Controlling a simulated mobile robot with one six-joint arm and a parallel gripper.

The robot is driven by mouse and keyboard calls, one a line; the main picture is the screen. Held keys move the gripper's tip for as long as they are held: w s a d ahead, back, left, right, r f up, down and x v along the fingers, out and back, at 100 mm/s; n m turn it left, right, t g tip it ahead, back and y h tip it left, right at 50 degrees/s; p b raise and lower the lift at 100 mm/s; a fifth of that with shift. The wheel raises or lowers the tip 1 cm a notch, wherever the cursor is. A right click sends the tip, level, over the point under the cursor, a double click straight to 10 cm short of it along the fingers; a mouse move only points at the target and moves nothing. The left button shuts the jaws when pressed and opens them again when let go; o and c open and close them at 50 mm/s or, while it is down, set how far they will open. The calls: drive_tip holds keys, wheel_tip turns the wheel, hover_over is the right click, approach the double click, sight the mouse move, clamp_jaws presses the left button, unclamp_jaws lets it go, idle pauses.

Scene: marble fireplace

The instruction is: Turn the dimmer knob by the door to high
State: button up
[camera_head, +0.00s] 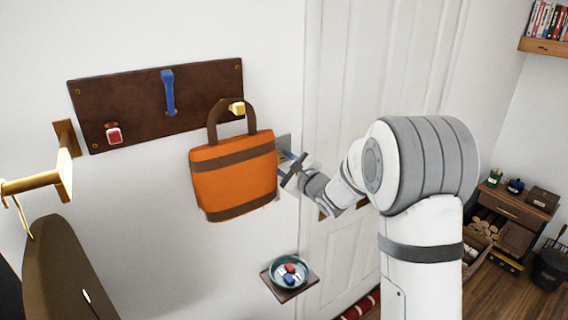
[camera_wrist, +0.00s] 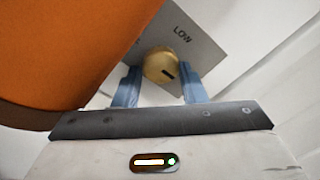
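The dimmer knob (camera_wrist: 156,62) is a round gold knob on a grey wall plate (camera_wrist: 205,47). The word LOW shows on the plate, which appears tilted in the wrist view. A dark mark sits on the knob's lower right. My gripper (camera_wrist: 161,82) has its two blue fingers apart, one on each side of the knob, with narrow gaps seeming to show; contact is unclear. In the head view my gripper (camera_head: 290,163) is at the wall beside the door, by the plate (camera_head: 284,144). The knob is hidden there. Other plate lettering is mostly covered.
An orange bag (camera_head: 235,178) hangs from a peg on the brown board (camera_head: 140,108), close to the left of my gripper; it fills the upper left of the wrist view. A small shelf (camera_head: 291,292) with a bowl (camera_head: 290,271) sits below. The white door (camera_head: 375,75) is right.

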drive_tip(key=shift+o, duration=0.5)
drive_tip(key=shift+d, duration=0.1)
drive_tip(key=b+v, duration=0.2)
drive_tip(key=v, duration=0.5)
drive_tip(key=shift+s+d, duration=0.25)
drive_tip(key=shift+s, duration=0.05)
drive_tip(key=s+d+f+n+g+h+b, duration=0.4)
drive_tip(key=s+d+f+n+h, duration=0.1)
drive_tip(key=s+d+n+h, duration=0.55)
drive_tip(key=s+f+n+g, duration=0.2)
drive_tip(key=s+n, duration=0.1)
drive_tip(key=s, duration=0.5)
drive_tip(key=s+f+n+g+b, duration=0.1)
drive_tip(key=s+f+n+g, duration=0.1)
drive_tip(key=s, duration=0.6)
drive_tip(key=s+f+n+g+b, duration=0.1)
drive_tip(key=s+f+n+g, duration=0.2)
drive_tip(key=s+n, duration=0.2)
drive_tip(key=s, duration=0.2)
drive_tip(key=shift+s+a+g, duration=0.3)
drive_tip(key=shift+s+a, duration=0.1)
